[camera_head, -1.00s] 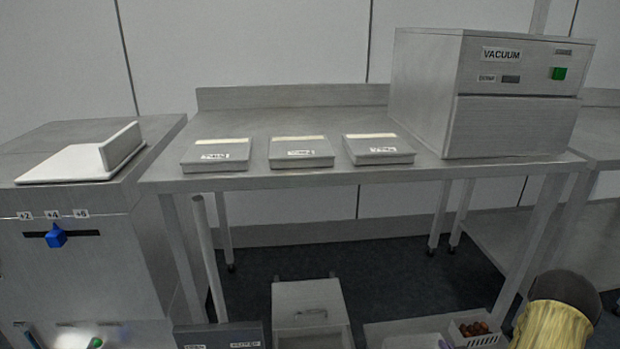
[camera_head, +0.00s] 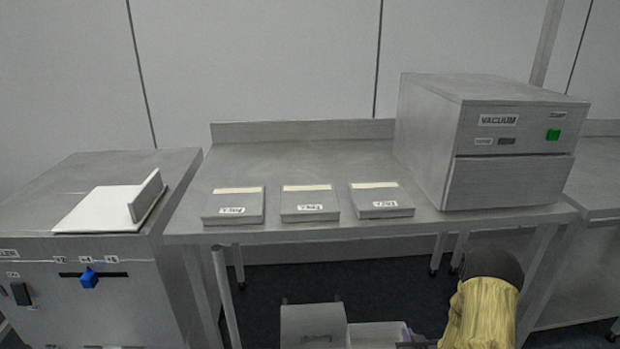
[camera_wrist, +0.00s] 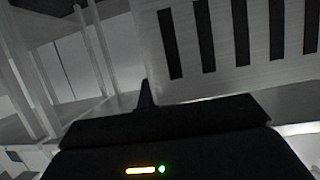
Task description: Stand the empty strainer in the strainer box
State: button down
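I cannot make out the strainer or the strainer box in either current view. My gripper (camera_wrist: 147,93) shows in the wrist view as a dark body along the bottom with one narrow dark finger shape rising from it. Nothing is visibly held there. I cannot tell whether its fingers are apart or together. In the head view, the gripper cannot be made out clearly.
A steel table (camera_head: 290,160) bears three labelled flat boxes (camera_head: 310,205) and a vacuum machine (camera_head: 500,140). A machine at left (camera_head: 120,270) has a white tray (camera_head: 95,210) on top. A grey box (camera_head: 313,325) stands below. A slotted panel (camera_wrist: 230,40) is near my wrist.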

jog(key=a+r+p, duration=0.6)
jog(key=r+p, duration=0.3)
jog(key=r, duration=0.1)
jog(key=s+a+r+p, duration=0.1)
jog(key=a+r+p, duration=0.5)
jog(key=r+p, duration=0.4)
jog(key=shift+s+r, duration=0.2)
jog(key=shift+r, duration=0.2)
jog(key=s+f, duration=0.4)
jog(key=f, duration=0.1)
jog(key=shift+s+f, duration=0.15)
jog(key=shift+f, duration=0.1)
jog(key=f, duration=0.2)
jog(key=s+f, duration=0.1)
jog(key=f, duration=0.2)
jog(key=shift+s+f, duration=0.3)
jog(key=shift+f, duration=0.05)
jog(key=shift+d, duration=0.15)
